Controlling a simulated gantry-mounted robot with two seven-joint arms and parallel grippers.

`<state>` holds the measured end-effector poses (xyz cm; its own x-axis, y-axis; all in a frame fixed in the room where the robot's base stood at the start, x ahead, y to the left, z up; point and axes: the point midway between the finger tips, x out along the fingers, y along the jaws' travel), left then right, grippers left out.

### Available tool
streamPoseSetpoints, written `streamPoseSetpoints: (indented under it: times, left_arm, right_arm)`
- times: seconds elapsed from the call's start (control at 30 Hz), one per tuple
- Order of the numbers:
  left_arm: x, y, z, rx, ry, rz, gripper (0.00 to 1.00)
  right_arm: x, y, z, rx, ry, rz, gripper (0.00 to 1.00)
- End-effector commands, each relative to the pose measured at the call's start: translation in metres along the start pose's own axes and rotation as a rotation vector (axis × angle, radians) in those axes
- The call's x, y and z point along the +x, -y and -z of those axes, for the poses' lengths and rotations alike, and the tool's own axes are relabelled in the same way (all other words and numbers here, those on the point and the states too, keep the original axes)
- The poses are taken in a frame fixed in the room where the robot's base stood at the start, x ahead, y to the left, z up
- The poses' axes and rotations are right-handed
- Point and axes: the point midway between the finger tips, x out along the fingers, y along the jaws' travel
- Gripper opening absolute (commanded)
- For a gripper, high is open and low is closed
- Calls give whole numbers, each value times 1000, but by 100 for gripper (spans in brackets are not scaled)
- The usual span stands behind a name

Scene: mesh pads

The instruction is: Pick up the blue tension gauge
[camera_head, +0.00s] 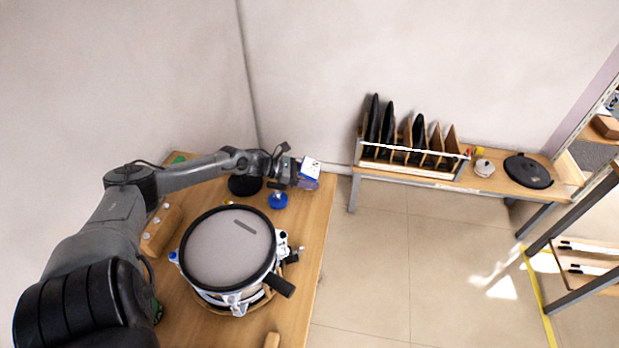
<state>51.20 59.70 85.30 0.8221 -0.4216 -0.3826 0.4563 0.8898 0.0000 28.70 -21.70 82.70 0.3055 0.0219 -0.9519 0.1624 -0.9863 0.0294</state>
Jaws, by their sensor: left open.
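A blue round object (278,201), which looks like the blue tension gauge, is on the wooden table near its far right part. A short dark part shows above its blue disc. My left arm reaches across from the left, and my left gripper (307,182) is open just above and right of the blue object, apart from it in the picture. A small white and blue box-like item (311,168) shows at the gripper; whether it is part of the gripper is unclear. The fingertips are small and partly hidden. My right gripper is not in view.
A drum with a grey mesh head (228,247) stands on the wooden table (306,270), in front of the blue object. A wooden block (160,232) lies left of it. A rack of pads (410,160) and a black round pad (528,171) are on a back bench.

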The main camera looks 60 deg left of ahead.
Motion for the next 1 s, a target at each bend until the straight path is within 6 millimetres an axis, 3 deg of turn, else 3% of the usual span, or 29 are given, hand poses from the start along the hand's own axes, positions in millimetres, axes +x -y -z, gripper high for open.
streamPoseSetpoints:
  times: [0.07, 0.47, 1.0]
  left_arm:
    - [0, 0, 0, 0, 0, 0, 58]
    - [0, 0, 1, 0, -1, 0, 0]
    - [-3, 0, -5, 2, 0, -1, 0]
  right_arm:
    - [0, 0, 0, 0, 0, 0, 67]
    - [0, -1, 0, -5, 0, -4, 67]
    - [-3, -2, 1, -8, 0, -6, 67]
